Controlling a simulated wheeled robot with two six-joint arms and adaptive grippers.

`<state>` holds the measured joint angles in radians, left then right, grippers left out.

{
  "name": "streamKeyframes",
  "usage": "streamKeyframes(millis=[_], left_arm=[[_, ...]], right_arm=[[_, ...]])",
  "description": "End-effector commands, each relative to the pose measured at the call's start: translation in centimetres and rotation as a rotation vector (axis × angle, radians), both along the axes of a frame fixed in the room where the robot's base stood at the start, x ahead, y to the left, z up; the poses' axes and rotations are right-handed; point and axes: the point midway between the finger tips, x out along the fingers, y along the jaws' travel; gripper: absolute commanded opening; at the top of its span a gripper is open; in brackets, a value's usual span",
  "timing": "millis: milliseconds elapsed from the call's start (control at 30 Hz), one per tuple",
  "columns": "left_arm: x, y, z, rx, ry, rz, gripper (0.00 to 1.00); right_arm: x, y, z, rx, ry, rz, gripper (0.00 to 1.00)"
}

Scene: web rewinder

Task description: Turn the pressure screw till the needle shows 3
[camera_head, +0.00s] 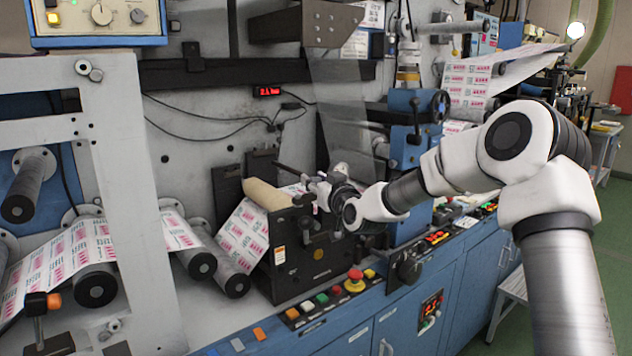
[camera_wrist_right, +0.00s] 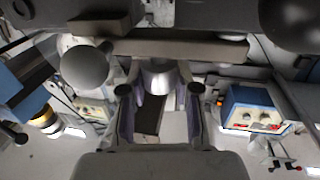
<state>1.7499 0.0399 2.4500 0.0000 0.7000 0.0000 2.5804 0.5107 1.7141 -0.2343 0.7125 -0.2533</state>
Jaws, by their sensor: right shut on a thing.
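My right gripper (camera_head: 322,188) reaches in from the right to the dark unit (camera_head: 300,265) at the middle of the machine. In the right wrist view my right gripper (camera_wrist_right: 160,112) has its two fingers on either side of a pale, rounded knob (camera_wrist_right: 160,80), and it is shut on it. I take this knob to be the pressure screw; in the head view it is mostly hidden by the gripper. I cannot make out a needle or its scale in either view. My left gripper is not in view.
A printed web (camera_head: 245,235) runs over rollers left of the unit. A red digital display (camera_head: 267,91) is on the grey wall. A red mushroom button (camera_head: 355,276) and several small buttons line the front ledge. A clear sheet (camera_head: 345,120) hangs behind my right gripper.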

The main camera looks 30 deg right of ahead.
Motion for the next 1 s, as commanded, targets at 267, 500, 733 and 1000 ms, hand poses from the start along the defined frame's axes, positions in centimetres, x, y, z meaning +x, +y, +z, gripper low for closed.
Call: streamKeyframes(millis=[267, 500, 733, 1000], left_arm=[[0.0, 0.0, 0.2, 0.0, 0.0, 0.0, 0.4], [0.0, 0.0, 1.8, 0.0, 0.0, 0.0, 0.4], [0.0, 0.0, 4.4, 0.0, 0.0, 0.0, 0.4], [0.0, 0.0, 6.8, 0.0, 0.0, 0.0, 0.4]], right_arm=[[0.0, 0.1, -0.1, -0.001, 0.004, -0.131, 0.0], [0.1, 0.3, 0.2, -0.004, 0.004, -0.329, 0.0], [0.1, 0.2, 0.4, -0.004, 0.004, -0.534, 0.0], [0.1, 0.1, 0.2, -0.001, 0.003, -0.727, 0.0]])
